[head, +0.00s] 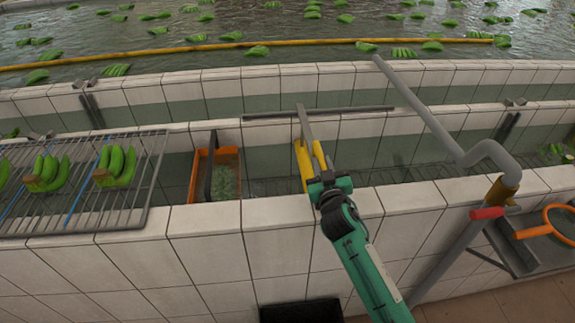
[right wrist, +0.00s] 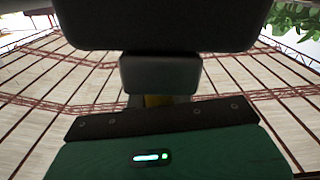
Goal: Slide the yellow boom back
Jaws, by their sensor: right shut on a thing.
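In the right wrist view a small patch of the yellow boom (right wrist: 158,100) shows behind the dark gripper parts; the rest is hidden. My left gripper is not in view.
A wire rack (head: 140,195) with banana bunches and an orange crate (head: 193,178) lie left. A grey bent pipe (head: 430,120) and an orange-rimmed net (head: 548,220) are right. A long yellow floating pole (head: 200,49) crosses the water behind. A grey rail (head: 350,111) spans behind the gripper.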

